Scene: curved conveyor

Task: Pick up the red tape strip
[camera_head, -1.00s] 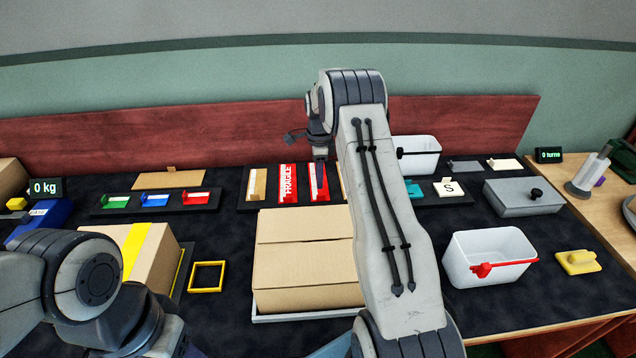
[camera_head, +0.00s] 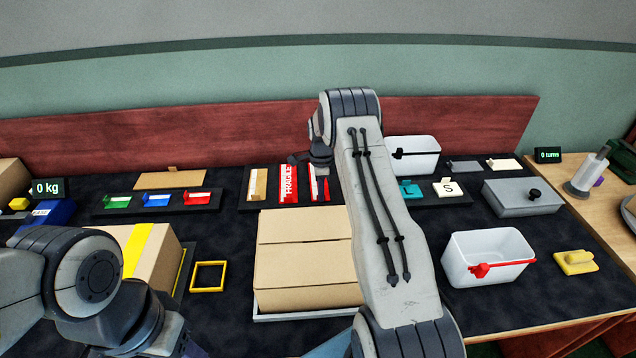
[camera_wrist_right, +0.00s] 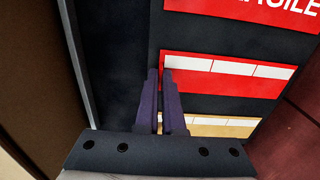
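The red tape strip, with a white band along one edge, lies on a dark tray (camera_head: 250,206); it shows in the right wrist view (camera_wrist_right: 225,80). In the head view the strip (camera_head: 313,188) is partly covered by my right gripper. In the right wrist view my right gripper (camera_wrist_right: 161,72) has its two dark fingers close together with a narrow gap, at the strip's left end. I cannot tell whether anything is between them. My left arm is at the lower left of the head view; its gripper is not visible.
A red FRAGILE strip (camera_head: 288,184) and a tan strip (camera_head: 257,184) lie beside it. A cardboard box (camera_head: 300,265) stands in front of the tray. A red board (camera_head: 230,135) rises behind. White bins (camera_head: 488,260) are to the right.

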